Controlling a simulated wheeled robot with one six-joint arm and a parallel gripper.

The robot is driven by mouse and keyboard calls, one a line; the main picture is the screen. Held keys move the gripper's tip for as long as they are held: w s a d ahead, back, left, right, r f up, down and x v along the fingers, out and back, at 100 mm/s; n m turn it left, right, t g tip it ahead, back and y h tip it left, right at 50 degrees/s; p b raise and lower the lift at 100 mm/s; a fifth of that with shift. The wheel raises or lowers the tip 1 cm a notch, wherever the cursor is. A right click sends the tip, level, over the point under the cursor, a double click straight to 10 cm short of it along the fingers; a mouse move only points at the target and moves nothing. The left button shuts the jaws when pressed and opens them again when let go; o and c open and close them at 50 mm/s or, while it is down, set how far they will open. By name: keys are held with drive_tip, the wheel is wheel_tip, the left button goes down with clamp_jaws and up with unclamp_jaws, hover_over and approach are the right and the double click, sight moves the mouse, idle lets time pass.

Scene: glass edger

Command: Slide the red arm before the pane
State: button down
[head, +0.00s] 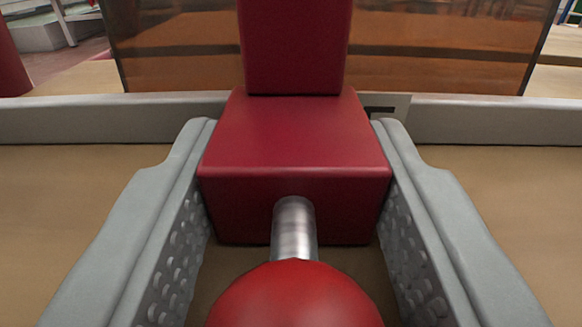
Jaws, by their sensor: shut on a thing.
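The red arm (295,140) shows in the head view as a block with an upright red post (295,45) on it. A metal stem (294,230) with a red ball knob (295,300) sticks out of its near face. My gripper (292,130) is shut on the red block, one grey finger along each side. The brown, see-through pane (430,60) stands upright behind the post. The post covers part of the pane's middle. Whether the post touches the pane cannot be told.
A grey rail (500,118) runs across below the pane, with a small dark mark (381,110) just right of the block. Tan surface (510,190) lies bare on both sides of my gripper. A dark red upright thing (12,65) stands at the far left.

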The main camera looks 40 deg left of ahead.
drive_tip(key=shift+w+d, duration=0.5)
drive_tip(key=shift+d, duration=0.2)
drive_tip(key=shift+w+d, duration=0.45)
drive_tip(key=shift+d, duration=0.2)
drive_tip(key=c, duration=1.1)
unclamp_jaws()
drive_tip(key=shift+c, duration=0.2)
drive_tip(key=v, duration=1.7)
drive_tip(key=shift+s, duration=0.15)
drive_tip(key=shift+d, duration=0.1)
